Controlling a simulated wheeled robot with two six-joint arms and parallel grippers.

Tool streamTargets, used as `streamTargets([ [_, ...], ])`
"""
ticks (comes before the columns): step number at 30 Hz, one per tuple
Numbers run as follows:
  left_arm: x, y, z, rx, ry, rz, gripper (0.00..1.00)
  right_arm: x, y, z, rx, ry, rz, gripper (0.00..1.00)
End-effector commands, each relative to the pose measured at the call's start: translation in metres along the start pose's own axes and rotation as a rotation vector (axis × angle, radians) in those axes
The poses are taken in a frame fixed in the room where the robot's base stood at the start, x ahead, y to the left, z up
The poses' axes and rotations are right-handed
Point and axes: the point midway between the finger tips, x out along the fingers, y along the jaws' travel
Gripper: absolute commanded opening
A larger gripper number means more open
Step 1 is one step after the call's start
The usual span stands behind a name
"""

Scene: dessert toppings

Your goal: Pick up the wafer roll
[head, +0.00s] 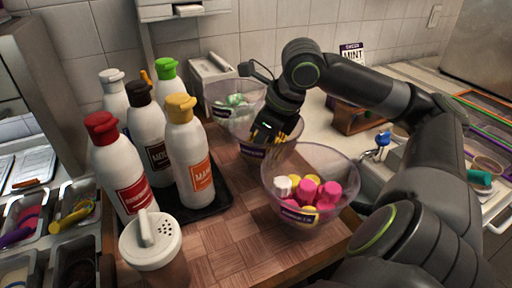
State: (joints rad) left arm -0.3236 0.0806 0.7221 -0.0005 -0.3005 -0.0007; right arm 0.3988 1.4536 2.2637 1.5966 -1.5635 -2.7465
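Yellow-orange pieces (290,127), perhaps wafer rolls, show in small part at the middle clear bowl (289,149); most of them is hidden behind my gripper. My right gripper (264,133) points down into this bowl, and its arm comes in from the right. Its fingertips are dark and small against the bowl, so I cannot tell whether they are open or shut or touch anything. My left gripper is not in view.
A front clear bowl (335,160) holds pink, white and yellow pieces. A back bowl (216,112) holds pale green pieces. Several sauce bottles (189,158) stand on a black tray (214,201) at left, behind a shaker (152,246). The wooden board (235,250) is clear in front.

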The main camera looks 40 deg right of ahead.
Motion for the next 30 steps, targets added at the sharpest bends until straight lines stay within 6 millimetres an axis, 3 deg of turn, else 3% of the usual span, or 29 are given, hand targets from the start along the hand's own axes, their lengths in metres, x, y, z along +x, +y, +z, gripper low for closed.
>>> streamTargets([
  [11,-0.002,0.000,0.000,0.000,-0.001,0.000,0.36,-0.005,0.000,0.003,0.000,-0.001,-0.001,0.05],
  [24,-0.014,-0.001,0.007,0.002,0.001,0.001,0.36,-0.074,0.000,0.032,-0.001,-0.004,0.000,0.05],
  [30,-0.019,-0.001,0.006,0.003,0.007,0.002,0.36,-0.093,0.000,0.039,-0.001,-0.001,0.000,0.05],
])
